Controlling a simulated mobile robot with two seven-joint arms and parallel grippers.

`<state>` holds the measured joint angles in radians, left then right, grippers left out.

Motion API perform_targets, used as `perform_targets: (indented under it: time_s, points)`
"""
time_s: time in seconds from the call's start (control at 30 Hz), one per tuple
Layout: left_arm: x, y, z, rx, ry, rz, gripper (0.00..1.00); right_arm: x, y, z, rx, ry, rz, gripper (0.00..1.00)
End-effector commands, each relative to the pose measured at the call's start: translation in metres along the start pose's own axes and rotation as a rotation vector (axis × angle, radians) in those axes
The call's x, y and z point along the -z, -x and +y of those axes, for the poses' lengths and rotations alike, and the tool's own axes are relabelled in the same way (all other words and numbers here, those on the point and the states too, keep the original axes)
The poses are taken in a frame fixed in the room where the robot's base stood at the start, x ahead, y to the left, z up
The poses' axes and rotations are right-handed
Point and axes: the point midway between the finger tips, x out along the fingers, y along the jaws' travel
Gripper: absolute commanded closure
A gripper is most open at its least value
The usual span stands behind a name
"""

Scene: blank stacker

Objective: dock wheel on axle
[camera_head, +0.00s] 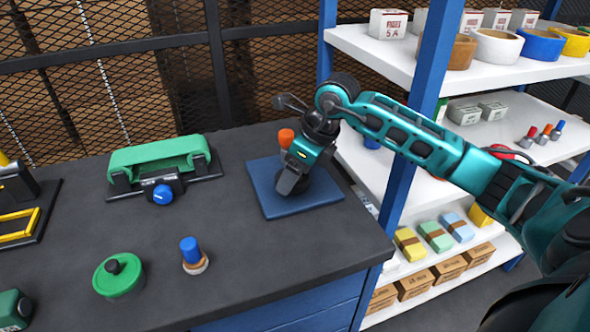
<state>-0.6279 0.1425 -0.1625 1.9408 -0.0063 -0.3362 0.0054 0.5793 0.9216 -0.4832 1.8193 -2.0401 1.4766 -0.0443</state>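My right gripper (290,186) reaches in from the right and points down over a blue mat (268,202) on the dark bench. A dark rounded thing shows beside and behind its fingers on the mat. It is mostly hidden, and I cannot tell whether it is the wheel or whether the fingers hold it. An orange-topped piece (286,137) stands behind the gripper, its lower part hidden. My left gripper is out of view.
A green bar on a black stand (155,155) with a blue knob (162,194) sits at the back left. A black-and-yellow fixture (22,222) is at the left edge. White shelving with a blue post (424,95) stands right.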

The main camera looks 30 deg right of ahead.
Motion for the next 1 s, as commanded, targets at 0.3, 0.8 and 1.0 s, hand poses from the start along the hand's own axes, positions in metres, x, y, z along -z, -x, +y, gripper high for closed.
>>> perform_targets:
  time_s: [0.3,0.8,1.0]
  points:
    - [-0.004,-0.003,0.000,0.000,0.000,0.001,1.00,0.002,-0.005,0.000,0.000,0.000,0.000,0.23]
    - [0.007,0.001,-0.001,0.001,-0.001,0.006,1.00,0.002,0.009,-0.001,0.001,-0.001,0.001,0.15]
    - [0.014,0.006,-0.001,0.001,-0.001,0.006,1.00,0.002,0.025,-0.001,0.002,-0.001,0.001,0.15]
